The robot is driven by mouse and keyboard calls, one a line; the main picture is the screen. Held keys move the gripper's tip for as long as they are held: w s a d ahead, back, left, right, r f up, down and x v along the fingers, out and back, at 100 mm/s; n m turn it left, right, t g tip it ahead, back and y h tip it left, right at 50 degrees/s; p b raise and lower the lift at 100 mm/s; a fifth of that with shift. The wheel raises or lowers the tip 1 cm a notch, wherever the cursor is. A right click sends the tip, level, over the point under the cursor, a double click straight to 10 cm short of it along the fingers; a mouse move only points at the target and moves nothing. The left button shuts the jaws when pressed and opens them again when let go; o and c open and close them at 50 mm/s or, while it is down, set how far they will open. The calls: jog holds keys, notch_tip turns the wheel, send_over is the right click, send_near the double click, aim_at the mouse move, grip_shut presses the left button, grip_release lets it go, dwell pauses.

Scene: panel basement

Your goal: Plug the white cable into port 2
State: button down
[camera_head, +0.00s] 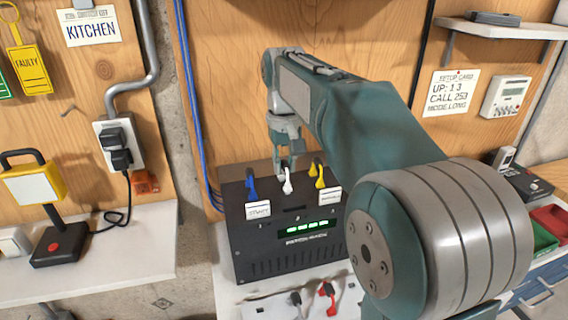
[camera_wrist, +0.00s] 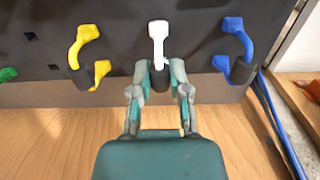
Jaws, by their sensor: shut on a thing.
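The white cable (camera_head: 288,182) stands up from the top of the black patch box (camera_head: 245,258), between a blue cable (camera_head: 251,186) and a yellow cable (camera_head: 319,175). My gripper (camera_head: 289,163) is right above and behind it. In the wrist view my gripper (camera_wrist: 160,70) has its fingers closed around the dark plug end of the white cable (camera_wrist: 158,32). The yellow (camera_wrist: 82,48) and blue (camera_wrist: 238,46) cables stand apart on either side. The box front carries small numbers, a dark slot near the middle and green lights (camera_head: 308,227). Whether the plug is seated is unclear.
A grey cable (camera_head: 296,299) and a red cable (camera_head: 328,296) lie before the box. White labels (camera_head: 258,210) sit on its front edge. Blue wires (camera_head: 199,140) run down the wall at left. The left counter (camera_head: 120,260) holds a black switch box (camera_head: 62,243).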

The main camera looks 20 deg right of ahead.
jog(key=shift+f, duration=0.2)
dwell(0.5)
jog(key=c, duration=0.5)
grip_release()
jog(key=o, duration=0.4)
jog(key=shift+r, duration=0.1)
jog(key=shift+r, duration=3.65)
jog(key=shift+s, duration=0.1)
